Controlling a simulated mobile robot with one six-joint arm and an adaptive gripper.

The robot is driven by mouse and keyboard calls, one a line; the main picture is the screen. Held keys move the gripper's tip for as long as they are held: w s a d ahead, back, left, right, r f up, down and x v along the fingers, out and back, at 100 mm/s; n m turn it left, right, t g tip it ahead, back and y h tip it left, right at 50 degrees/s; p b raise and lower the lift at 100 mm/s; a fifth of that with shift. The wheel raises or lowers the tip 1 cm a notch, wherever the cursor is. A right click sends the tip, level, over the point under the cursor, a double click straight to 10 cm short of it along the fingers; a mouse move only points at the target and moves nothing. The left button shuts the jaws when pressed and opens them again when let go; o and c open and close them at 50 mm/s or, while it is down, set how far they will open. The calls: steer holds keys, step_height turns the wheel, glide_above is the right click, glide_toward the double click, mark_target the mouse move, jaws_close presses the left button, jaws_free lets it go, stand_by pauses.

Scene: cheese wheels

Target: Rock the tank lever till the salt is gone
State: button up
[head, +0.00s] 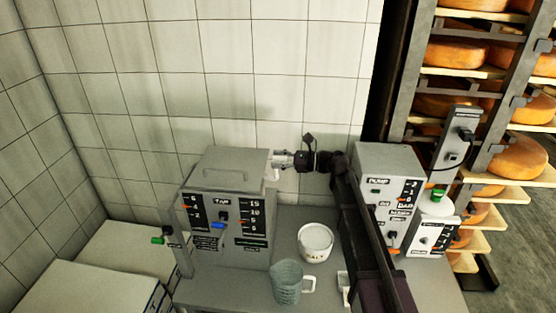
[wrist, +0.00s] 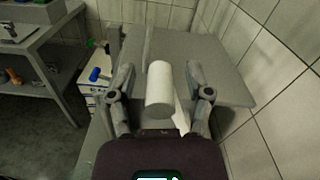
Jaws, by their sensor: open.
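The grey tank (head: 225,180) stands on the table, with gauges and a blue tap lever (head: 217,225) on its front. The fingers are apart, one on each side of the handle, with gaps visible. A white tub labelled salt (head: 315,243) stands right of the tank; whether salt is inside the tank cannot be seen.
A grey-green jug (head: 286,283) stands in front of the salt tub. The pump unit (head: 388,165) is to the right, near my arm. A green-tipped lever (head: 158,240) sticks out left of the tank. Racks of cheese wheels (head: 457,53) stand at the right; the tiled wall is close behind.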

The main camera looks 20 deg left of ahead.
jaws_close()
